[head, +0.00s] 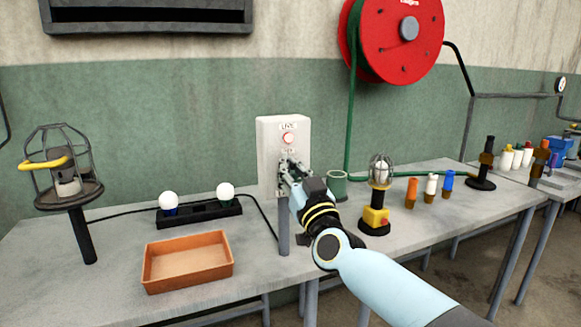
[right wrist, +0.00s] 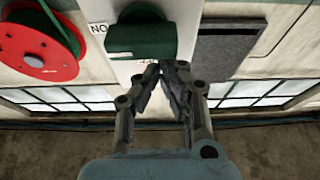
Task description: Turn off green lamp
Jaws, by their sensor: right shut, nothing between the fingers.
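A white box (head: 268,145) labelled "LIVE" stands upright at the back of the table, with a round pinkish-red lamp or button (head: 288,138) below the label. My right gripper (head: 287,166) is in front of its lower part and hides what is there. In the right wrist view a dark green rounded part (right wrist: 142,38) sits on the white panel, and I cannot tell whether it is a lamp or a knob. The right gripper (right wrist: 160,68) is shut and empty, its tips just below the green part; contact is unclear. My left gripper is not in view.
An orange tray (head: 187,279) and a black strip (head: 201,213) with two white bulbs lie to the left. A caged lamp (head: 66,190) stands far left. Right of my arm are another caged lamp (head: 381,172) on a yellow base and several coloured bottles. A red reel (head: 392,32) hangs above.

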